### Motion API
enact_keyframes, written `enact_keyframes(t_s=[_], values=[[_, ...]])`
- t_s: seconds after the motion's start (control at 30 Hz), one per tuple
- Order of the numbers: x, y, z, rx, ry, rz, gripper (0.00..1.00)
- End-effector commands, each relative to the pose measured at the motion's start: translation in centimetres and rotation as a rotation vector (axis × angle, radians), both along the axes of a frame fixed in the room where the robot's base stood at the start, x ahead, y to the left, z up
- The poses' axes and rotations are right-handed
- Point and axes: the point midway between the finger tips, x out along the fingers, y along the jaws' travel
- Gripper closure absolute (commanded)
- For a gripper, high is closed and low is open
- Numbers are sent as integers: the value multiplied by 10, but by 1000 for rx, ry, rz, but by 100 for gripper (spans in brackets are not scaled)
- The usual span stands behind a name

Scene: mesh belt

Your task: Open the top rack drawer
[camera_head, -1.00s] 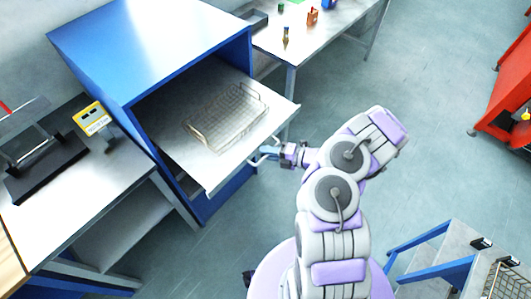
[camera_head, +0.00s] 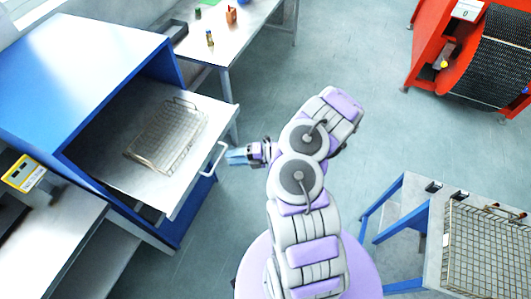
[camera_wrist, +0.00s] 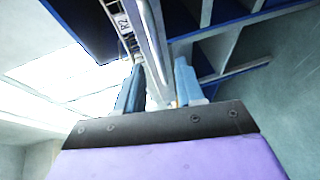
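The top rack drawer (camera_head: 192,178) is pulled well out of the blue rack (camera_head: 85,55) in the head view. A wire basket (camera_head: 168,135) lies on it. Its white bar handle (camera_head: 216,160) is on the front edge. My gripper (camera_head: 230,157) is just right of the handle, close to it. In the wrist view my gripper (camera_wrist: 158,85) has its two blue fingers spread apart. Nothing is clearly clamped.
A metal table (camera_head: 235,40) with small items stands behind the rack. A bench with a yellow device (camera_head: 23,172) is at left. A blue-framed stand with a wire basket (camera_head: 480,250) is at right. A red machine (camera_head: 440,60) is at upper right. Open floor lies between.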

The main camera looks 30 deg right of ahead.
Motion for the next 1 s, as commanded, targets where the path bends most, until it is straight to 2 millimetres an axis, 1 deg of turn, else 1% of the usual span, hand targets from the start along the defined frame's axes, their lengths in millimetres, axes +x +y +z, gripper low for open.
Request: enact_keyframes(t_s=[0.03,0.2,0.4,0.5,0.7,1.0], values=[[-5,-11,3,-2,-1,-5,62],[-24,-42,8,-5,1,-7,62],[-45,-72,15,-2,1,-5,62],[-52,-84,17,-2,1,-4,62],[-60,-98,19,-2,2,-3,62],[-61,-99,19,0,2,-2,62]])
